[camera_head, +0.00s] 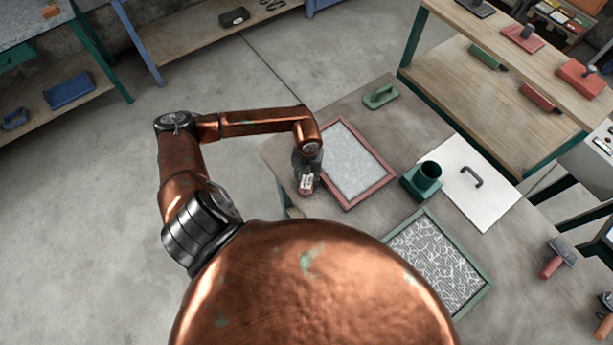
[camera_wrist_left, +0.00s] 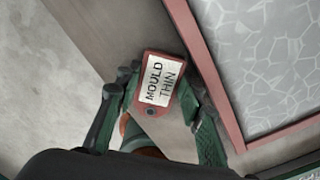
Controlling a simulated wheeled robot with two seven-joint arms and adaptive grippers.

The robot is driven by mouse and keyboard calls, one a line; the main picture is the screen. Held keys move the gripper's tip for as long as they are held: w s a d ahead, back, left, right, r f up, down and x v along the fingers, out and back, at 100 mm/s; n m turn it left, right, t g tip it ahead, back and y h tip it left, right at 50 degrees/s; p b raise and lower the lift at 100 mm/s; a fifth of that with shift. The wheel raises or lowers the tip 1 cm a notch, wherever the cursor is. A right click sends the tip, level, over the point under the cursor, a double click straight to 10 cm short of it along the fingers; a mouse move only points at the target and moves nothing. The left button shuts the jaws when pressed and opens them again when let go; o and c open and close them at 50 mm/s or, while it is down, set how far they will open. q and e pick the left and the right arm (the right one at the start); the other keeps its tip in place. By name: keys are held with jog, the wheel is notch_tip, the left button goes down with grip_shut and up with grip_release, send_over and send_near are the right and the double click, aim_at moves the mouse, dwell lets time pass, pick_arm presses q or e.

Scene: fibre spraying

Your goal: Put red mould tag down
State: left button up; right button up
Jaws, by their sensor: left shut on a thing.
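The red mould tag (camera_wrist_left: 158,84) has a white label reading "MOULD THIN". In the left wrist view it sits between the green fingers of my left gripper (camera_wrist_left: 160,100), which is shut on it. In the head view the tag (camera_head: 306,183) shows small and reddish under my left gripper (camera_head: 307,178), at the table's left end. The red-framed mould (camera_head: 352,165) lies flat just right of the gripper, and its red edge (camera_wrist_left: 205,70) runs close beside the tag in the left wrist view. Whether the tag touches the table is unclear.
On the table (camera_head: 355,105) stand a green handled tool (camera_head: 380,96), a green holder with a cup (camera_head: 424,180) and a white board with a dark handle (camera_head: 470,182). A green-framed mould (camera_head: 483,290) lies nearer me. A wooden shelf (camera_head: 490,95) stands behind.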

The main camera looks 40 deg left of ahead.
aim_at(307, 179)
pick_arm(q)
jog(key=shift+f, duration=0.3)
jog(key=shift+f, duration=0.2)
jog(key=o, duration=0.9)
jog(key=shift+r, duration=0.1)
jog(key=shift+o, duration=0.2)
jog(key=shift+r, duration=0.15)
notch_tip(307, 179, up, 12)
jog(key=b, duration=0.2)
